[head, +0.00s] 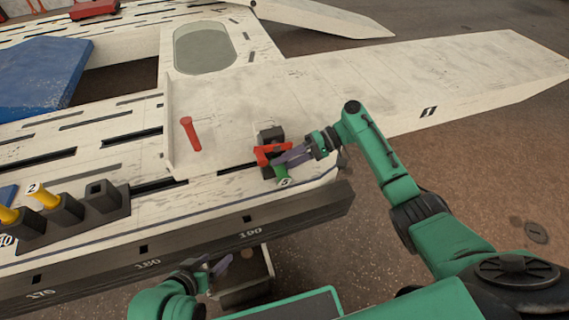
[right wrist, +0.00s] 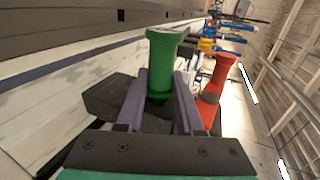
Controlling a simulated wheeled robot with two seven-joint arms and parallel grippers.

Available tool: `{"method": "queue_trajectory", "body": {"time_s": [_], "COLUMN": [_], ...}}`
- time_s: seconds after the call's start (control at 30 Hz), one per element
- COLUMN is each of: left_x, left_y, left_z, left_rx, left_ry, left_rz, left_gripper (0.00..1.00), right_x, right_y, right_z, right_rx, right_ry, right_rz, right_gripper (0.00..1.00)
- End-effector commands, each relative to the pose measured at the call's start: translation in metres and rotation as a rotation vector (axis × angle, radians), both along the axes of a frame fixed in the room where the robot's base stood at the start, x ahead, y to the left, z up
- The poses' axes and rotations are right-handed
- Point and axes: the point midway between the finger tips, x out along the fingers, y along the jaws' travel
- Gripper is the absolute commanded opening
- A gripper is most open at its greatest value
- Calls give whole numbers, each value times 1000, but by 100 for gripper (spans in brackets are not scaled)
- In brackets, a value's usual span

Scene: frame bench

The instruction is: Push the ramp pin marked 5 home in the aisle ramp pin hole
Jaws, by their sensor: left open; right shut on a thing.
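My right gripper (head: 286,160) is shut on a green pin (head: 281,173) at the front edge of the ramp. A pale label on the pin is too small to read surely. In the right wrist view the green pin (right wrist: 162,62) stands between the purple fingers, its wide head beyond them. A dark block (head: 270,134) lies right beside the gripper; it also shows in the right wrist view (right wrist: 110,98). The pin hole is hidden, so I cannot tell whether the pin is in it. My left gripper (head: 218,268) is open and empty, low before the bench.
A red piece (head: 268,154) lies against the dark block, close to my right gripper. Yellow pins (head: 44,196) sit in a dark holder (head: 103,198) at left. A grey bin (head: 245,278) is below the bench edge.

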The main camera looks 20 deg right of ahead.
Motion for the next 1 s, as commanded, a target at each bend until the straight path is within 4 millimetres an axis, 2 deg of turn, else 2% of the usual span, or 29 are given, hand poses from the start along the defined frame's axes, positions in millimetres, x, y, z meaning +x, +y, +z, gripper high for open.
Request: {"method": "queue_trajectory", "body": {"time_s": [0.27, 0.3, 0.37, 0.4, 0.77, 0.87, 1.0], "left_x": [2, 2, 2, 2, 2, 2, 0], "left_y": [-6, -7, -6, -6, -6, -5, -1], "left_z": [-4, -4, -3, -3, -3, -1, 1], "left_rx": [-24, -26, -26, -26, -24, -18, -3], "left_ry": [-30, -33, -33, -33, -31, -24, -4], "left_rz": [1, 1, 1, 1, 1, 1, 0], "left_gripper": [71, 71, 71, 71, 71, 71, 71], "right_x": [3, 3, 3, 3, 4, 5, 7], "right_y": [0, 0, 0, 0, -2, -11, -34], "right_z": [0, 0, 1, 1, 3, 6, 16], "right_rx": [1, 1, 1, 2, 2, 0, 0], "right_ry": [-1, -1, -1, -2, -4, -3, -4], "right_rz": [-1, -1, -1, -1, -4, -6, -9], "right_gripper": [0, 40, 63, 71, 71, 71, 71]}}
